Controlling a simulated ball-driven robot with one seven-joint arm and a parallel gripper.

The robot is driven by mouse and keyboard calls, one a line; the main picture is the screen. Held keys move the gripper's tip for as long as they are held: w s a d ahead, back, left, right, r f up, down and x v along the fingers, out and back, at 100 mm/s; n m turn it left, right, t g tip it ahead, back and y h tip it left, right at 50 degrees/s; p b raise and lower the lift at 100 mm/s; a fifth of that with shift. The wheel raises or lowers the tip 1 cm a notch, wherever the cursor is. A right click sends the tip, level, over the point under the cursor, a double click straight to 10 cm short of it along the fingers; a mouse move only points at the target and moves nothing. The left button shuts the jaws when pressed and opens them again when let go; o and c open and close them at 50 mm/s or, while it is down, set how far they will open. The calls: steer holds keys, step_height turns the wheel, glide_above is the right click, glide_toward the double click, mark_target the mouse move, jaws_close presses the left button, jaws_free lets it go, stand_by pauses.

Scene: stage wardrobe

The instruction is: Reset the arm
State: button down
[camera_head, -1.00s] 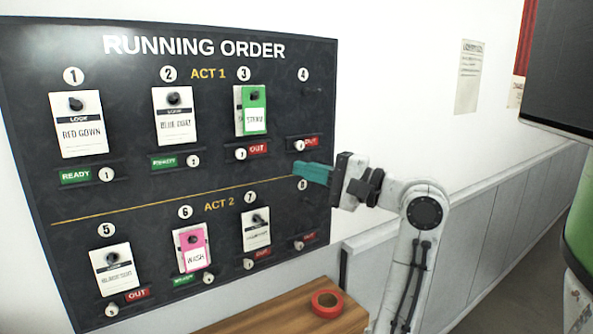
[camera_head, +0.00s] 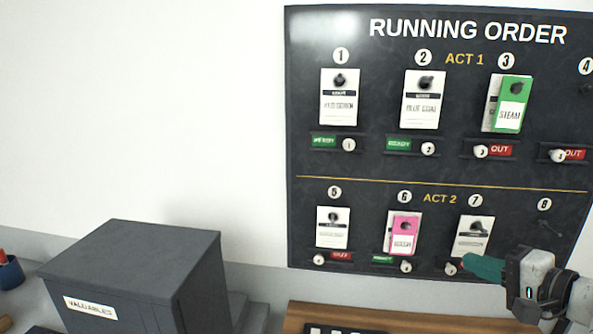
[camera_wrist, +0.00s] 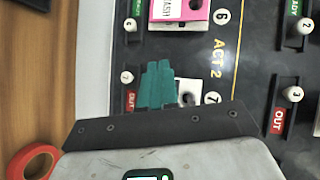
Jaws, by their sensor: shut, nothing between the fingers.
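My gripper (camera_head: 480,266) has teal fingers, shut with nothing between them. It is in front of the lower right of the black running order board (camera_head: 380,185), by slot 7's slider. In the wrist view the teal fingers (camera_wrist: 158,82) point at the board beside the number 7 and partly cover its card. I cannot tell whether they touch the board. My forearm leaves the head view at the lower right.
White cards hang on several pegs, with a green STEAM tag (camera_head: 512,104) at 3 and a pink tag (camera_head: 405,231) at 6. A grey valuables box (camera_head: 140,270) stands left of the board. A red tape roll (camera_wrist: 32,160) lies on the wooden top (camera_wrist: 40,80).

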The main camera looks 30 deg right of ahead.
steer(key=s+a+f+n+g+y, duration=0.1)
steer(key=a+f+n+g, duration=0.3)
steer(key=a+f, duration=0.45)
steer(key=s+a+f+n+g+y, duration=0.1)
steer(key=a+f+n+g, duration=0.3)
steer(key=f, duration=0.8)
steer(key=s+a+f+n+g, duration=0.3)
steer(key=s+a+f+n, duration=0.1)
steer(key=s+f, duration=0.2)
steer(key=s+a+f+n+g+h, duration=0.1)
steer(key=s+a+f+n+g, duration=0.2)
steer(key=s+f, duration=0.4)
steer(key=s+a+n, duration=0.1)
steer(key=a, duration=0.1)
steer(key=shift+s+a+n+h, duration=0.3)
steer(key=shift+s, duration=0.1)
steer(key=shift+w+f, duration=0.1)
